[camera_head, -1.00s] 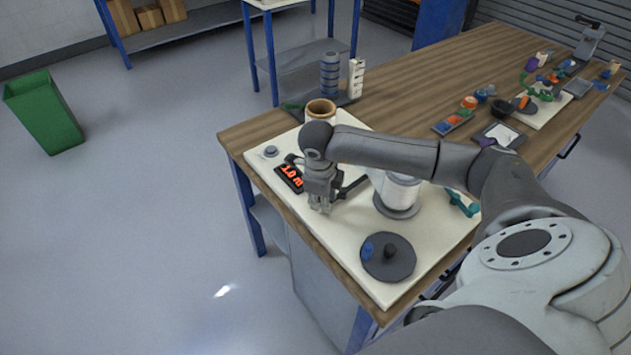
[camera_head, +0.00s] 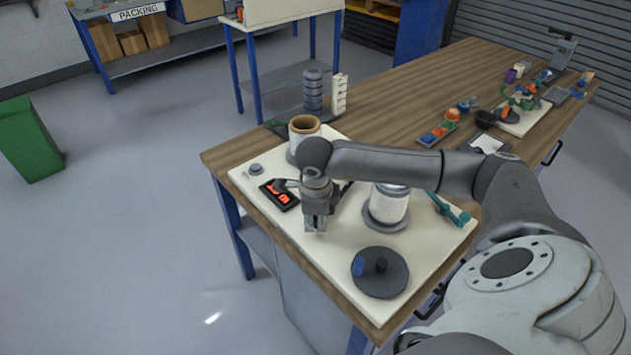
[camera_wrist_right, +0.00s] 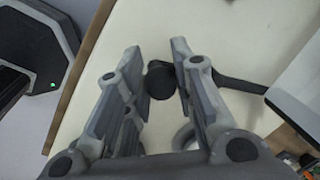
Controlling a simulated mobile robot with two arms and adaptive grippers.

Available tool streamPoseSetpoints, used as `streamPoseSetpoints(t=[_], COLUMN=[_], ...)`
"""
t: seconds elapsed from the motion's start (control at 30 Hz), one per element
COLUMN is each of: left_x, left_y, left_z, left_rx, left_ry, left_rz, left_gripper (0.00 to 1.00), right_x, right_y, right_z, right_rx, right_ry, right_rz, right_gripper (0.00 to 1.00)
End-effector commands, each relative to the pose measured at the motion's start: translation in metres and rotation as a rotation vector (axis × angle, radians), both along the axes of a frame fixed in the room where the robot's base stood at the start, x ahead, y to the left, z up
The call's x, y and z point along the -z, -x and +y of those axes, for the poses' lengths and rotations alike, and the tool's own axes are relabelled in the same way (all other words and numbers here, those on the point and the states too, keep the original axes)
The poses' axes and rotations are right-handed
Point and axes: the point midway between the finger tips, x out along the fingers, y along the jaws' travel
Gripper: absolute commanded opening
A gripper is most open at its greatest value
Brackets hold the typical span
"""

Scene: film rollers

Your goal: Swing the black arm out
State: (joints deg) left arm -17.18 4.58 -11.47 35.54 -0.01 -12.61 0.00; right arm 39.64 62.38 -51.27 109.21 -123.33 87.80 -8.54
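The black arm (camera_wrist_right: 240,85) shows in the right wrist view as a dark bar ending in a round black knob (camera_wrist_right: 160,80). In the head view only a short piece of it (camera_head: 346,191) shows beside my right gripper (camera_head: 316,228), which hides the rest. In the wrist view my right gripper (camera_wrist_right: 156,50) is open, and the knob lies between its fingers, nearer the right finger. I cannot tell whether they touch. My left gripper is not in view.
The cream board (camera_head: 330,270) holds a white film spool (camera_head: 388,207), a dark disc with pegs (camera_head: 380,272), a brown-rimmed roll (camera_head: 304,127), a red readout (camera_head: 280,195) and a teal lever (camera_head: 450,210). Small coloured parts lie farther along the wooden table (camera_head: 400,100).

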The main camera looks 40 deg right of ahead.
Motion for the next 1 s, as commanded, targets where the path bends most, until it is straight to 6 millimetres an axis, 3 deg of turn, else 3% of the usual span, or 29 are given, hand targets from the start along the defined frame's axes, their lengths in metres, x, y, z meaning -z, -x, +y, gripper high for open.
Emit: streamPoseSetpoints(t=[0.2,0.57,0.67,1.0], left_x=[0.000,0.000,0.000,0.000], left_y=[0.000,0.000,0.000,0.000], left_z=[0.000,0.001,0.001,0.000], left_rx=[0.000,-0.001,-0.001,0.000], left_ry=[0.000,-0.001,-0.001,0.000], left_rz=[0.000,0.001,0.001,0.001], left_gripper=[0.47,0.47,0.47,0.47], right_x=[0.000,-0.005,-0.018,-0.088], right_y=[0.000,0.000,0.001,0.011], right_z=[0.000,0.001,0.002,0.011], right_rx=[0.000,0.001,0.001,-0.001], right_ry=[0.000,0.001,0.000,0.000], right_rz=[0.000,-0.001,-0.004,-0.005], right_gripper=[0.47,0.47,0.47,0.47])
